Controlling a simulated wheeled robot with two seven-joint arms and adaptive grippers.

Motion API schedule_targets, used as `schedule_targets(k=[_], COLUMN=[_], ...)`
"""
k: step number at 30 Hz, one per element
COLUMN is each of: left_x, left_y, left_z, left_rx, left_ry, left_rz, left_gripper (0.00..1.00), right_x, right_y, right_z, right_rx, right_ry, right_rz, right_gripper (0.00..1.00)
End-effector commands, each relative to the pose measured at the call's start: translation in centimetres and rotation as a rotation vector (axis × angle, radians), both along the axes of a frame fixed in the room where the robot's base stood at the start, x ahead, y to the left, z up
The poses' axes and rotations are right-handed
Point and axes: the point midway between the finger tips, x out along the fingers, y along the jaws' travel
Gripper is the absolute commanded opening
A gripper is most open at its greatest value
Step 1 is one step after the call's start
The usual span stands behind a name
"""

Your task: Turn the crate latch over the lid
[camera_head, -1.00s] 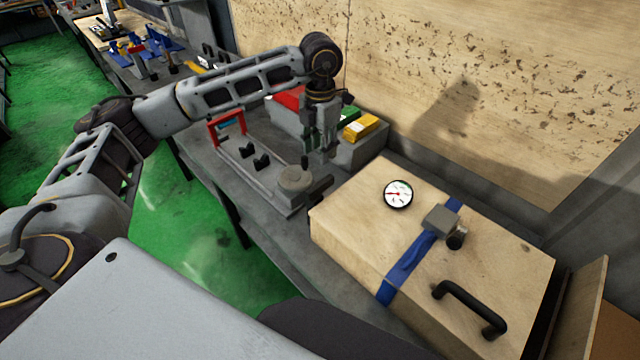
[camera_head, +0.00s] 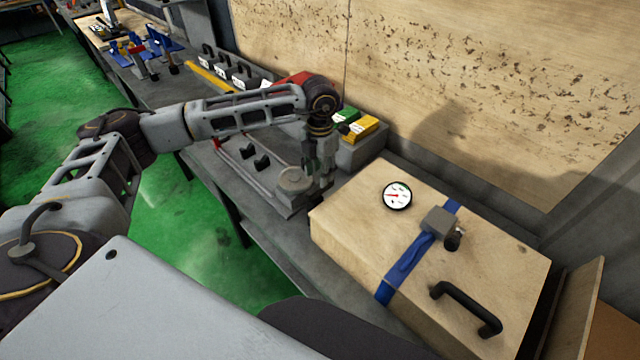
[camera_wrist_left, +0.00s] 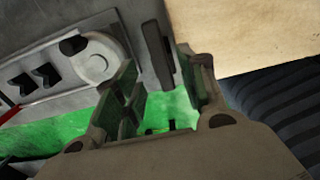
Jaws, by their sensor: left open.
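A pale wooden crate (camera_head: 345,252) with a closed lid (camera_head: 360,205) stands on the bench at the right of the head view. A dark bar, which looks like the crate latch (camera_wrist_left: 157,50), stands beside the crate's left edge in the left wrist view. My left gripper (camera_head: 318,174) points down beside that edge, close to the latch, and mostly hides it in the head view. In the left wrist view the gripper (camera_wrist_left: 160,95) is open, with the latch between the lines of its two green-padded fingers. I cannot tell whether they touch it. My right gripper is not in view.
The lid carries a round gauge (camera_head: 397,195), a blue strap (camera_head: 408,262) with a grey block (camera_head: 439,220), and a black handle (camera_head: 466,307). A grey fixture with a round disc (camera_head: 295,181) lies left of my gripper. Yellow (camera_head: 362,129) and green boxes stand behind it.

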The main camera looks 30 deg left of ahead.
Motion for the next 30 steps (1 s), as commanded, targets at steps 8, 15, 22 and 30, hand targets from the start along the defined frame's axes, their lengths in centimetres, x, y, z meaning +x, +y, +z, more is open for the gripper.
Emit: schedule_targets(k=[8, 15, 22, 30], left_x=[-0.1, 0.0, 0.0, 0.0], left_y=[0.0, 0.0, 0.0, 0.0], left_z=[-3.6, -5.6, -6.1, -6.1], left_rx=[0.001, 0.0, 0.0, 0.0], left_ry=[0.002, 0.001, 0.0, 0.0], left_rz=[-0.001, -0.002, -0.001, -0.001], left_gripper=[0.41, 0.41, 0.41, 0.29], right_x=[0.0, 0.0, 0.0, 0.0], right_y=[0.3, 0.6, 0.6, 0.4], right_z=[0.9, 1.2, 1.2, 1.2], right_rx=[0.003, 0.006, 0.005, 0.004], right_ry=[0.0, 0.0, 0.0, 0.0], right_rz=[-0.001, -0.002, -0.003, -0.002], right_gripper=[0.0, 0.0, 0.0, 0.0])
